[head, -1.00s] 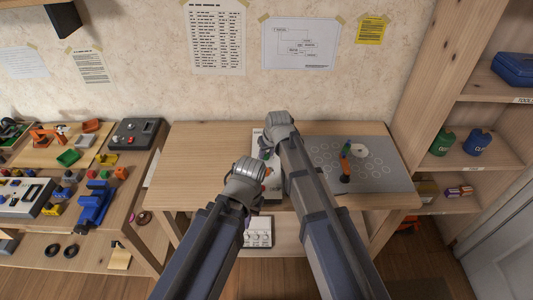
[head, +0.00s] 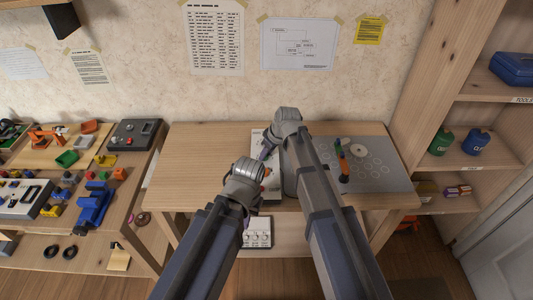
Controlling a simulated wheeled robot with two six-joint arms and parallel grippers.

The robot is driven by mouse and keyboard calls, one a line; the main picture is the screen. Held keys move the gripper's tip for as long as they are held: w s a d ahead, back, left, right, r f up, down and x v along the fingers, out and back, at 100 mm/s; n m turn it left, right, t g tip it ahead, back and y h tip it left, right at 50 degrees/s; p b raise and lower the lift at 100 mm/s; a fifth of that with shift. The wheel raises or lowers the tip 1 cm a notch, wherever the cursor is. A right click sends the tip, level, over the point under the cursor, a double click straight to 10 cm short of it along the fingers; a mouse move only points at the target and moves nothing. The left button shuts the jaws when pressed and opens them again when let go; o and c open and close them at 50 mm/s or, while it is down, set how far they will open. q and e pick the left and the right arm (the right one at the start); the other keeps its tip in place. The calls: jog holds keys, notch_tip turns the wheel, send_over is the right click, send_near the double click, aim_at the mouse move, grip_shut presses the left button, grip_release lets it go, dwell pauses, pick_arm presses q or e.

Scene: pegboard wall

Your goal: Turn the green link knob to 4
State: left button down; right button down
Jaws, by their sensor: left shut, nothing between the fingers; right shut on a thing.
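A pale panel (head: 259,138) stands on the middle table, largely covered by my arms. I cannot make out the green link knob or its setting. My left gripper (head: 243,172) is shut and empty over the near left part of the panel. My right gripper (head: 287,116) is above and to the right of it, by the far end of the panel. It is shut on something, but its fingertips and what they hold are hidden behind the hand.
A grey mat (head: 385,175) with a green piece (head: 338,143) and an orange piece (head: 344,160) lies right of my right arm. A white box with dials (head: 257,232) sits below the tabletop. The tabletop's left part (head: 205,150) is clear. A cluttered bench (head: 120,180) stands left.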

jog(key=c, duration=0.6)
grip_release()
jog(key=p+v, duration=0.7)
jog(key=v, duration=0.1)
jog(key=shift+f, duration=0.1)
